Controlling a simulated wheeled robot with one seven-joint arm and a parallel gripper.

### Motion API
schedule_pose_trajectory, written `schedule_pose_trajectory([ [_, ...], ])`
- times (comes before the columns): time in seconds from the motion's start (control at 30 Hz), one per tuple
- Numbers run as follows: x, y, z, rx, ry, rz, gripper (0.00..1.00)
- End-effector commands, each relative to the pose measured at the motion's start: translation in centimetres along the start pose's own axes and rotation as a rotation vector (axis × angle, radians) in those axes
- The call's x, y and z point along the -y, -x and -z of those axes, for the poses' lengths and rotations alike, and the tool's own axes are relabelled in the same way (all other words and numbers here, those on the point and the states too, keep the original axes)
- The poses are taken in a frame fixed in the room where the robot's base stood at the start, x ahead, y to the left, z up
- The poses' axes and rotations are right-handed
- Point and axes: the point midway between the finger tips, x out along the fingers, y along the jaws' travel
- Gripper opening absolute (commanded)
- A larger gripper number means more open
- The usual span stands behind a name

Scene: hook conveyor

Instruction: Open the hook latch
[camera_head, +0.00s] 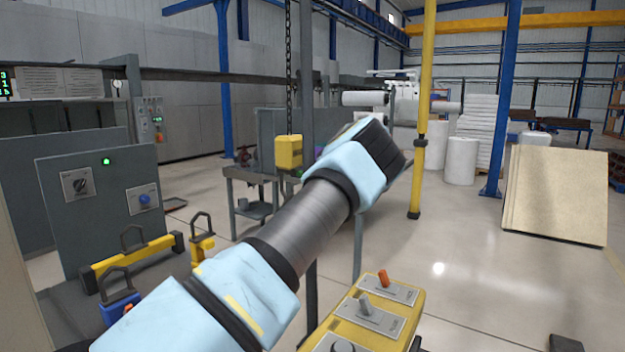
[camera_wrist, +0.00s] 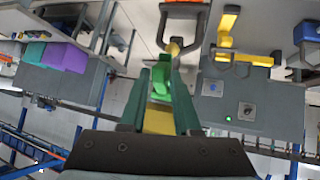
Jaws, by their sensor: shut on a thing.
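My gripper (camera_wrist: 161,88) shows in the camera_wrist view with its dark green fingers closed around a small bright green piece (camera_wrist: 160,82). I cannot tell whether this piece is the hook's latch. Just past the fingertips is a dark loop (camera_wrist: 203,44) with a gold fitting (camera_wrist: 173,47) inside its edge; it looks like the hook, but its attachment is unclear. In the camera_head view a yellow block (camera_head: 289,152) hangs on a chain (camera_head: 288,80). My arm crosses in front below it, and my fingers and the hook are hidden there.
A grey control panel (camera_head: 95,215) stands at left. Near it are a yellow bar with a handle (camera_head: 135,258), a small yellow piece (camera_head: 201,245) and a blue piece (camera_head: 118,312). A yellow control box (camera_head: 375,320) is in front, and a yellow post (camera_head: 422,100) stands right of my arm.

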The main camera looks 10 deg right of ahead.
Motion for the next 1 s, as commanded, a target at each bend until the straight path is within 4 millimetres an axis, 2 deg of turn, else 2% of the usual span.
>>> schedule_pose_trajectory([
  [0.1,-0.7,0.8,0.5,0.028,0.010,-0.021,0.00],
  [0.53,-0.8,1.0,0.4,0.059,0.018,-0.024,0.00],
  [1.0,-0.9,2.2,2.1,0.247,0.074,-0.041,0.00],
])
